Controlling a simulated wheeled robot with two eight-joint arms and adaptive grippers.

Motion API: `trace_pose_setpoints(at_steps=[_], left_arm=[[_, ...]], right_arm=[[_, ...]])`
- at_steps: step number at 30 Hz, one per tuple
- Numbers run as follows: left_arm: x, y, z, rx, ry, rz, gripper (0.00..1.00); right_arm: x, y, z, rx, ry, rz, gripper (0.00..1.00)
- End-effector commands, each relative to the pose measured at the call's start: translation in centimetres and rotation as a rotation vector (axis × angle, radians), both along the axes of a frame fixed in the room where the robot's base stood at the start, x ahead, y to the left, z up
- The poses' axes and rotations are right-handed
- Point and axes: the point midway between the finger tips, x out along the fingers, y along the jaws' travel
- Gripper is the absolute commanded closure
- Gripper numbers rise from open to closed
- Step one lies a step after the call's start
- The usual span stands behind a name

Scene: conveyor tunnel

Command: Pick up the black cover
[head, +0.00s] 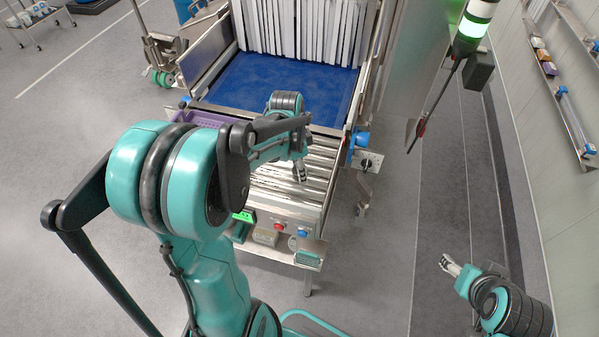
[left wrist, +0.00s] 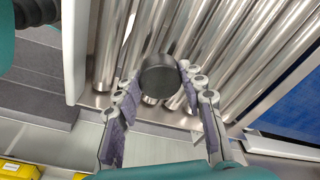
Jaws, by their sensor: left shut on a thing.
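The black cover (left wrist: 159,75) is a dark round disc, seen in the left wrist view between the fingertips of my left gripper (left wrist: 158,92). The fingers touch it from both sides, so the gripper is shut on it. Metal rollers (left wrist: 235,70) lie behind the cover; I cannot tell whether it touches them. In the head view my left gripper (head: 300,172) is over the roller section (head: 318,165), and the cover cannot be made out there. My right gripper (head: 449,264) is at the lower right over the floor, small in view, its fingers hard to separate.
A blue belt (head: 275,82) runs to white strip curtains (head: 300,28) behind the rollers. A purple crate (head: 205,118) is at the left side. A control panel with a red button (head: 278,226) is at the front. A signal pole (head: 447,95) stands to the right.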

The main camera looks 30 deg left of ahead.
Motion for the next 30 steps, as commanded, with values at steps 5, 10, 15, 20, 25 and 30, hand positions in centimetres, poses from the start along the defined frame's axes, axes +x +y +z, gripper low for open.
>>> trace_pose_setpoints(at_steps=[5,10,15,20,25,30], left_arm=[[0.7,-2.3,3.1,0.0,0.0,-0.007,0.89],[1.8,-6.0,5.4,0.0,0.0,-0.007,0.89],[2.8,-9.1,7.3,0.0,0.0,-0.004,0.89],[3.3,-10.7,8.3,-0.001,0.001,-0.002,0.89],[3.5,-11.2,8.6,0.0,0.0,0.0,0.89],[3.5,-11.2,8.6,0.0,0.0,0.0,0.89]], right_arm=[[0.0,0.0,0.9,0.0,0.0,0.0,0.39],[0.0,0.0,1.4,0.0,0.0,0.0,0.39],[0.0,0.0,1.7,0.0,0.0,0.0,0.39],[0.0,0.0,1.9,0.0,0.0,0.0,0.39],[0.0,0.0,1.9,0.0,0.0,0.0,0.39],[0.0,0.0,1.9,0.0,0.0,0.0,0.39]])
